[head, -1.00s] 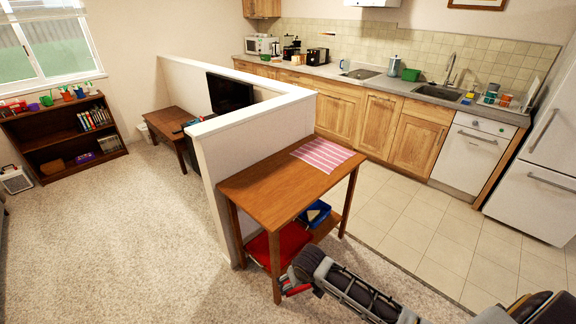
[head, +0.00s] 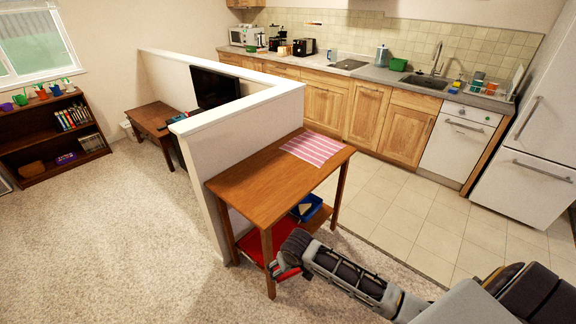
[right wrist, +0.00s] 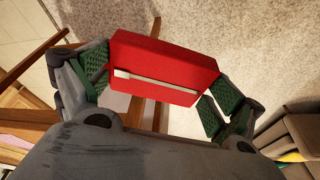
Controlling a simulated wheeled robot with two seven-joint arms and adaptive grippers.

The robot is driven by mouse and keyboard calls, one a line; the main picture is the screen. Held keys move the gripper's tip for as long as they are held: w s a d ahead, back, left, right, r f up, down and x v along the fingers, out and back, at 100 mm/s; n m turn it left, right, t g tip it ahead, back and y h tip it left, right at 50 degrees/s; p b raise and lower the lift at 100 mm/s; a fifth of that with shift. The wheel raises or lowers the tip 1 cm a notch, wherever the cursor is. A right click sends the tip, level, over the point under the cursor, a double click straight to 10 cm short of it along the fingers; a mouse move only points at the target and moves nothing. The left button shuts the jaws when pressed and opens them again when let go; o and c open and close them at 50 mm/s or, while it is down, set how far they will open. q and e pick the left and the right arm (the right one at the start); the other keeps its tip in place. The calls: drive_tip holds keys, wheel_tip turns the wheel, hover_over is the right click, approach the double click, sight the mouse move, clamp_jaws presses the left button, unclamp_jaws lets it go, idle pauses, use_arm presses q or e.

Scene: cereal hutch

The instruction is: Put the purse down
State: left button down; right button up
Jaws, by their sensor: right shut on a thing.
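The purse is a red, box-like thing with a pale strip along one side, seen between the green finger pads in the right wrist view (right wrist: 165,65). My right gripper (head: 285,268) is shut on it. In the head view the gripper is low beside the front leg of the wooden table, and mostly the wrist shows, with only a little red visible. The wooden table (head: 235,188) has a striped pink cloth (head: 312,148) on its top, which is otherwise bare. My left gripper is not in view.
On the table's lower shelf lie a red flat thing (head: 249,246) and a blue tray (head: 313,212). A white half wall (head: 240,140) runs behind the table. Carpet lies open at the left and front. Kitchen counters and a white fridge stand at the right.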

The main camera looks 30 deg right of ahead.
drive_tip(key=w+d+r+n, duration=0.2)
drive_tip(key=w+d+r, duration=0.8)
drive_tip(key=d+r, duration=0.3)
drive_tip(key=shift+d+r+y, duration=0.3)
drive_tip(key=shift+d+r, duration=0.05)
drive_tip(key=shift+r, duration=0.1)
drive_tip(key=shift+a+n, duration=0.1)
drive_tip(key=shift+n, duration=0.3)
